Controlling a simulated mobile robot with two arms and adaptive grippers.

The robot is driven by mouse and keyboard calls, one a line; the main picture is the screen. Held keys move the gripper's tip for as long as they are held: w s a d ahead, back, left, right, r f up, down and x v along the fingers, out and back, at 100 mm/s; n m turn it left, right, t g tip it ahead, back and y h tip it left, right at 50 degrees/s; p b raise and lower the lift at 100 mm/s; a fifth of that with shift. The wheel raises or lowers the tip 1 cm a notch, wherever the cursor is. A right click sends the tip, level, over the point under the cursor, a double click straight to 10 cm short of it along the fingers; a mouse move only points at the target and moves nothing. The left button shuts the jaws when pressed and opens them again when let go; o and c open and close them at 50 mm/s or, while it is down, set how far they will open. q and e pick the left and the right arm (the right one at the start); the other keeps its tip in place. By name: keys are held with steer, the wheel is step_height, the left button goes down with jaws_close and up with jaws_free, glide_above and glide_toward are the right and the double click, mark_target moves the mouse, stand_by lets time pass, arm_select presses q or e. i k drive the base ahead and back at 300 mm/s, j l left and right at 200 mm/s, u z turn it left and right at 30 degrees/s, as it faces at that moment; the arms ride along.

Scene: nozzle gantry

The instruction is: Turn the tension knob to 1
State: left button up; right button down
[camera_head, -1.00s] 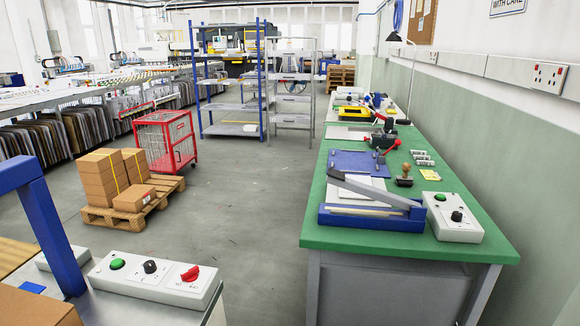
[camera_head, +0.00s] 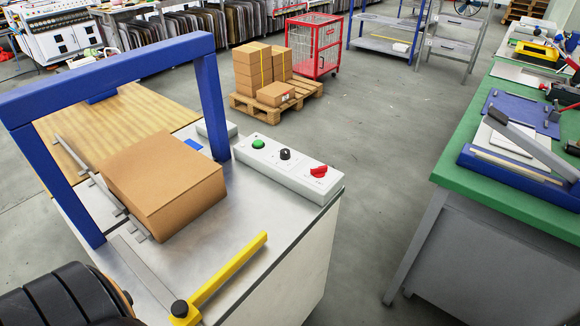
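A light grey control box (camera_head: 290,168) sits on the steel-topped machine table (camera_head: 215,245). It carries a green button (camera_head: 258,144), a black knob (camera_head: 285,154) in the middle and a red rotary switch (camera_head: 319,171) at the right end. The labels and the knob's setting are too small to read. Another black knob (camera_head: 180,309) sits at the near end of a yellow bar (camera_head: 228,276) at the table's front. I cannot tell from the markings which knob is the tension knob. Neither of my grippers is in view.
A blue gantry frame (camera_head: 110,82) spans the table. A brown carton (camera_head: 165,182) lies beneath it beside a metal rail. A black ribbed object (camera_head: 65,300) fills the lower left corner. The green workbench (camera_head: 520,212) stands right, across a clear grey floor aisle.

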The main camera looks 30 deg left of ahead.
mark_target(285, 153)
steer(key=u, duration=1.55)
